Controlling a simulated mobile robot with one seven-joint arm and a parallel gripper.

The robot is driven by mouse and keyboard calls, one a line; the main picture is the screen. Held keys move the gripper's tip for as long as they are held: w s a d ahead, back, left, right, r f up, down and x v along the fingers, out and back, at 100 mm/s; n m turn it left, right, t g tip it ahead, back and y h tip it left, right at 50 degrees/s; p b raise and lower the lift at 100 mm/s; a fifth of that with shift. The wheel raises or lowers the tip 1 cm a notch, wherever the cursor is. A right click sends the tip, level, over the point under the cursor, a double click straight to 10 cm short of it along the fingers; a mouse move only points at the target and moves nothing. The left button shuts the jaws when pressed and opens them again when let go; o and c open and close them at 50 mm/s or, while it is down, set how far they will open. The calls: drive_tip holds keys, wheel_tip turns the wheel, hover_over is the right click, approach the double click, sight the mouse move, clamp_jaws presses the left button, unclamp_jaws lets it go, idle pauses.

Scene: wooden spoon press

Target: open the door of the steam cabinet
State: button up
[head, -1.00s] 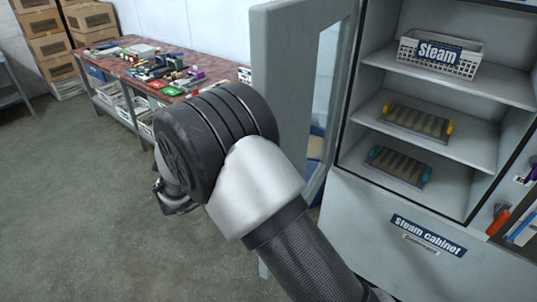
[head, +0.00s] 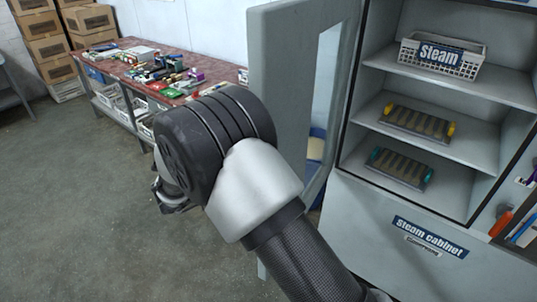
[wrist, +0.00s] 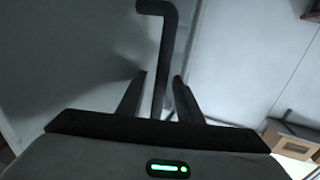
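The steam cabinet (head: 350,215) stands at the right of the head view. Its grey door (head: 280,110), with a window, is swung wide open to the left, and the shelves inside are exposed. In the wrist view a dark bent door handle (wrist: 169,35) reaches down between the fingers of my gripper (wrist: 160,76). The fingers are apart, with gaps showing on both sides of the handle, the narrower on the right. In the head view my gripper (head: 170,200) is mostly hidden behind my wrist, left of the door.
A white basket labelled Steam (head: 438,57) and two slotted racks (head: 418,123) (head: 399,170) sit on the cabinet shelves. A cluttered workbench (head: 125,62) stands along the back wall, with stacked cardboard boxes (head: 60,45) at far left. The floor at left is clear.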

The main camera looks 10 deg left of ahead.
drive_tip(key=shift+a, duration=0.1)
drive_tip(key=b+v, duration=0.1)
drive_tip(key=v, duration=1.6)
drive_tip(key=shift+s+b, duration=0.2)
drive_tip(key=shift+b, duration=0.1)
